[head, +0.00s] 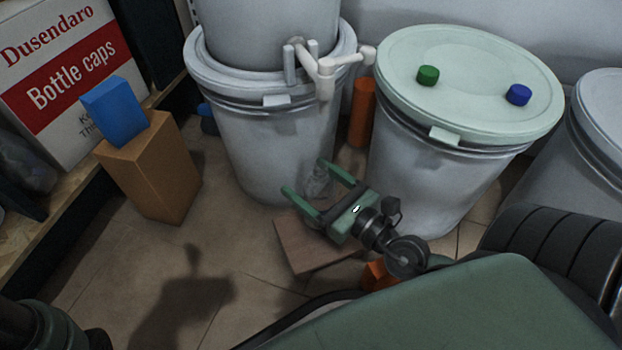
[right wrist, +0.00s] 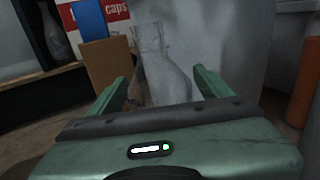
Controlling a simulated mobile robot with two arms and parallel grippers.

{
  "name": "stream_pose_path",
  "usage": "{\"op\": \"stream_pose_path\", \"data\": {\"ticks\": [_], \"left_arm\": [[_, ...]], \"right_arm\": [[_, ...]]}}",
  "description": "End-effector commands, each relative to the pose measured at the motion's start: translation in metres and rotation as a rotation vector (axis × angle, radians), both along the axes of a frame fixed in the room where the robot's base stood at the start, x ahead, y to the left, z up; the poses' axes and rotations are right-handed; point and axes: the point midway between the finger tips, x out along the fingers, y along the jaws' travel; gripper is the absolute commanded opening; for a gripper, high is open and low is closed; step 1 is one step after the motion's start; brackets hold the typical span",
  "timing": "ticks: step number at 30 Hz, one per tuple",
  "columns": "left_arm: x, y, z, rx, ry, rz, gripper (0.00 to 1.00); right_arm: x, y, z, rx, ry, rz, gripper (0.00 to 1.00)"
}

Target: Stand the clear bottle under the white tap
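The clear bottle (head: 317,182) is a faint, see-through shape by the foot of the left white drum, partly covered by my right gripper's fingers. My right gripper (head: 305,176) is open, its green fingers on either side of the bottle's line. In the right wrist view, the bottle (right wrist: 167,80) stands upright between the spread fingers (right wrist: 160,76), with a gap on each side; its base is hidden by the gripper body. The white tap (head: 325,72) sticks out from the upper left drum, above and beyond the gripper. My left gripper is not in view.
A brown wooden board (head: 300,250) lies beneath the gripper. A drum with a pale green lid (head: 460,85) stands to the right, with an orange cylinder (head: 361,113) behind. A brown box (head: 150,170) topped by a blue block (head: 115,108) stands left. Floor between is clear.

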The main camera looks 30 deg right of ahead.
Motion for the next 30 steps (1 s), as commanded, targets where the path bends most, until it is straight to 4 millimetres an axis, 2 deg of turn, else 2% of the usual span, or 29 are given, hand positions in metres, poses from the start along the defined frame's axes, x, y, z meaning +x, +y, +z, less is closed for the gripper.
{"op": "stream_pose_path", "data": {"ticks": [9,14,22,30], "left_arm": [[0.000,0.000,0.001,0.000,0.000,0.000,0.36],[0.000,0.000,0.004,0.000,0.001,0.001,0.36],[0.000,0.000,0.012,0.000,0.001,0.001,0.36],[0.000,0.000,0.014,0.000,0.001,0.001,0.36]], "right_arm": [[-0.002,-0.001,0.003,-0.001,0.001,0.000,0.80],[-0.019,-0.004,0.002,-0.007,0.005,0.005,0.80],[-0.060,-0.014,0.003,-0.004,0.007,0.003,0.80],[-0.074,-0.018,0.003,0.000,0.001,0.000,0.80]]}}
